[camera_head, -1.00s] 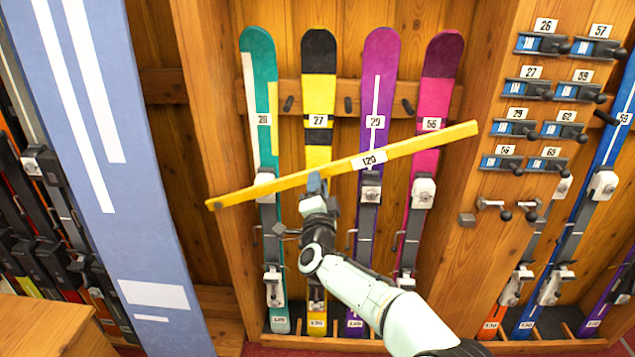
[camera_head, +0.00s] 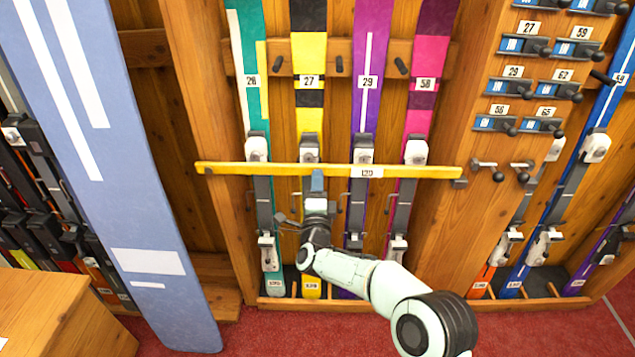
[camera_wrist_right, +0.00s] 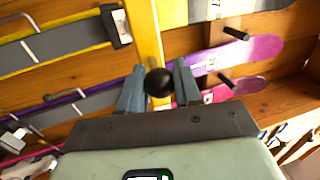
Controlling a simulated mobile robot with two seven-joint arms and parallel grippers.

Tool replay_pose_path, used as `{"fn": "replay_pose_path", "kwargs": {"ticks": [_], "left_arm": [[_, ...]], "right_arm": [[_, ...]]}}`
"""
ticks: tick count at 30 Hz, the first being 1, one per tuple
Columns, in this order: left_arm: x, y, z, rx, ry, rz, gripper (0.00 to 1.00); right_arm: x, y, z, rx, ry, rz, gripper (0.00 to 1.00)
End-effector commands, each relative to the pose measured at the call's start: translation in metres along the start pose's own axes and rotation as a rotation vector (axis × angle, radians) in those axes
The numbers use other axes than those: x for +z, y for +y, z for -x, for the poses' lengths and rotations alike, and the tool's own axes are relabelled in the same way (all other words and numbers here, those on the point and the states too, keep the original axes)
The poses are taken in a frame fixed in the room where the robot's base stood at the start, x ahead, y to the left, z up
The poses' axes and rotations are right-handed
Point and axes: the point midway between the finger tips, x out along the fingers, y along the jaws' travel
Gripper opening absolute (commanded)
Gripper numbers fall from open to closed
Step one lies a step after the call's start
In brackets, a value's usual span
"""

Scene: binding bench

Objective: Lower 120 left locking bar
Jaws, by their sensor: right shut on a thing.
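In the wrist view, the right gripper (camera_wrist_right: 158,85) is shut on a black ball knob (camera_wrist_right: 158,82) at the yellow bar (camera_wrist_right: 146,35). My left gripper is not in view.
Behind the bar stand a teal ski (camera_head: 249,40), a yellow-black ski (camera_head: 309,50), a purple ski (camera_head: 371,40) and a pink ski (camera_head: 428,60). A large blue board (camera_head: 110,190) leans at left. Numbered holders (camera_head: 525,46) line the right panel. Red carpet (camera_head: 560,325) is clear in front.

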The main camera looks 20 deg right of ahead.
Motion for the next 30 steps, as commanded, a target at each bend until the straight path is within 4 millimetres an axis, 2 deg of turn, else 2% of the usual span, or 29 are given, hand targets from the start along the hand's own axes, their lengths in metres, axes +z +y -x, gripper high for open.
{"fn": "replay_pose_path", "kwargs": {"ticks": [1,6,7,9,21,26,30], "left_arm": [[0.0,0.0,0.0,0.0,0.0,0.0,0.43],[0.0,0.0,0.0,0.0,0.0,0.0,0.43],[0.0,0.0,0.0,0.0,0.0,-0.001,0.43],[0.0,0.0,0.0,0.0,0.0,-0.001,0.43],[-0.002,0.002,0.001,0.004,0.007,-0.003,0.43],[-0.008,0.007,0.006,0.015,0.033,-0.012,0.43],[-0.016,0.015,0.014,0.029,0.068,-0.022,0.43]], "right_arm": [[0.001,0.006,0.001,0.012,-0.002,0.0,0.0],[0.001,0.008,0.002,0.017,-0.003,0.001,0.0],[0.001,0.008,0.002,0.018,-0.003,0.001,0.4],[0.001,0.009,0.002,0.018,-0.004,0.002,0.57],[0.001,0.004,0.007,0.011,-0.003,0.002,0.57],[0.001,0.003,0.029,0.012,-0.004,0.003,0.57],[0.001,0.003,0.058,0.014,-0.005,0.003,0.57]]}}
